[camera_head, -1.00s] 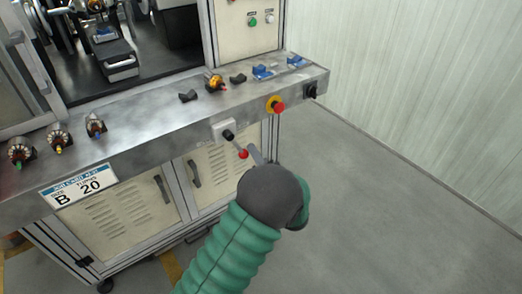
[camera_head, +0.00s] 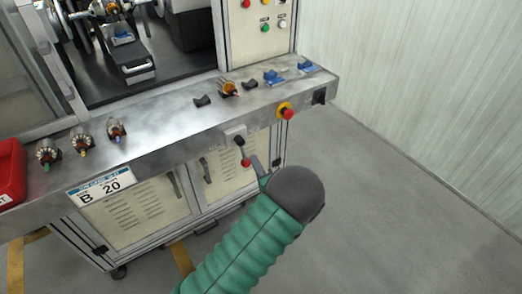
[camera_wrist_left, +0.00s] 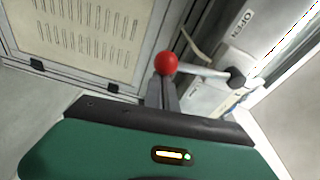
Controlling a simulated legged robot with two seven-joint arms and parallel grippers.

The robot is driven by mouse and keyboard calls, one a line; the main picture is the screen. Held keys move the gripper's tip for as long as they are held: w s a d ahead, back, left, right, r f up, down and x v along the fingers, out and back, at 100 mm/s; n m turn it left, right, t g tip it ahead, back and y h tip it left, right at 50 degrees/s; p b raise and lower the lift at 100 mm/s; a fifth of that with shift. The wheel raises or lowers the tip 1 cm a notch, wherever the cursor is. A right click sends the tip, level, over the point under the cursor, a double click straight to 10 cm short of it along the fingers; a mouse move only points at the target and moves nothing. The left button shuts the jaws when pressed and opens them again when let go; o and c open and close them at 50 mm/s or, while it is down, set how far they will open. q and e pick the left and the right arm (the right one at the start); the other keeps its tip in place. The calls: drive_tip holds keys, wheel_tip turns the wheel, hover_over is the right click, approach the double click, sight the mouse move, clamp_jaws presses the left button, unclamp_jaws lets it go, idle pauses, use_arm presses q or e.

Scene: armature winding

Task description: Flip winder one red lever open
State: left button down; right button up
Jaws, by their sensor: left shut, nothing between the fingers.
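The red lever is a metal rod with a red ball knob (camera_head: 246,162), hanging from a pivot on a small white block (camera_head: 235,133) on the front face of the winder's bench. In the left wrist view the red ball (camera_wrist_left: 166,63) is in the upper middle, with its rod running right to a dark pivot (camera_wrist_left: 237,77). An OPEN label (camera_wrist_left: 243,22) is above the pivot. My left gripper (camera_head: 256,162) is shut and empty, with its fingers just right of the ball. In the wrist view its fingers (camera_wrist_left: 162,92) end right at the ball; I cannot tell whether they touch.
A red and yellow emergency stop (camera_head: 287,112) projects right of the lever. Several armatures (camera_head: 80,140) and blue parts (camera_head: 273,78) stand on the metal bench (camera_head: 165,118). A red bin (camera_head: 10,172) is at the left edge. Floor to the right is clear.

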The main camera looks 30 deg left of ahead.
use_arm(q)
drive_tip(key=s+a+m+g+p, duration=0.1)
drive_tip(key=s+a+m+p, duration=0.1)
drive_tip(key=s+m+p, duration=0.4)
drive_tip(key=shift+a+f+m+h+p, duration=0.2)
drive_tip(key=shift+a+m+h+p, duration=0.1)
drive_tip(key=shift+p, duration=0.85)
drive_tip(key=shift+d, duration=0.15)
drive_tip(key=v, duration=0.7)
drive_tip(key=shift+d, duration=0.25)
drive_tip(key=shift+a, duration=0.15)
